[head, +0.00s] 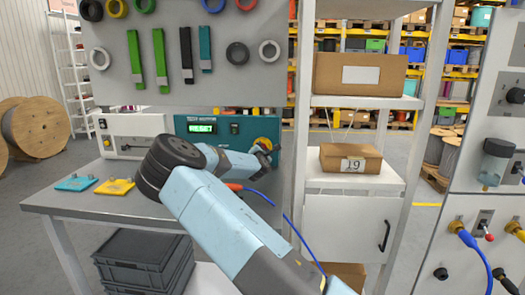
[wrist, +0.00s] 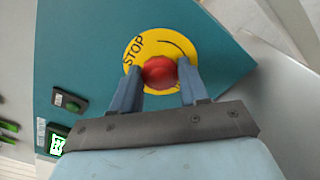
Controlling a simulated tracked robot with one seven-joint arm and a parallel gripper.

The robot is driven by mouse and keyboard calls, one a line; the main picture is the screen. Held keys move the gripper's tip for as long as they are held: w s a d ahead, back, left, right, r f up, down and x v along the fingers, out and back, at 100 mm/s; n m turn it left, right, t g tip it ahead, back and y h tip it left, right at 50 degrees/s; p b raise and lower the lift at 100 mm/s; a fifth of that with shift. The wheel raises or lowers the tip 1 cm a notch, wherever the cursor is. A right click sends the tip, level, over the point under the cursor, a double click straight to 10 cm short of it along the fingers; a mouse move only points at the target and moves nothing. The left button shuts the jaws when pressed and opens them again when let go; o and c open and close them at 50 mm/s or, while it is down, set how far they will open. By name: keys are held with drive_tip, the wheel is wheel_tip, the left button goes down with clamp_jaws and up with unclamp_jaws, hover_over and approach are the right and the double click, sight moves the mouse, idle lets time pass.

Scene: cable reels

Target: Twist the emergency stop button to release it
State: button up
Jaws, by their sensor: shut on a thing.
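The emergency stop button (wrist: 159,71) is a round red knob on a yellow disc marked STOP (wrist: 155,47), set on a teal panel (wrist: 90,40). In the wrist view it sits between the two fingers of my gripper (wrist: 160,70), which is shut on it. The lettering looks tilted in that view. In the head view my gripper (head: 261,149) is at the right end of the teal test unit (head: 227,127). Part of the yellow disc (head: 266,141) shows there, while my gripper hides the red knob.
The unit stands on a grey bench (head: 70,202) with blue (head: 75,183) and yellow (head: 115,187) pieces lying on it. A blue cable (head: 290,222) runs beside my arm. A shelf (head: 352,101) with cardboard boxes stands close on the right. A tool board (head: 205,85) hangs behind.

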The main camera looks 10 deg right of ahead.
drive_tip(key=shift+d+f+m, duration=0.1)
drive_tip(key=shift+m, duration=0.7)
drive_tip(key=o, duration=1.1)
drive_tip(key=shift+c, duration=0.2)
drive_tip(key=v, duration=1.3)
drive_tip(key=shift+s, duration=0.35)
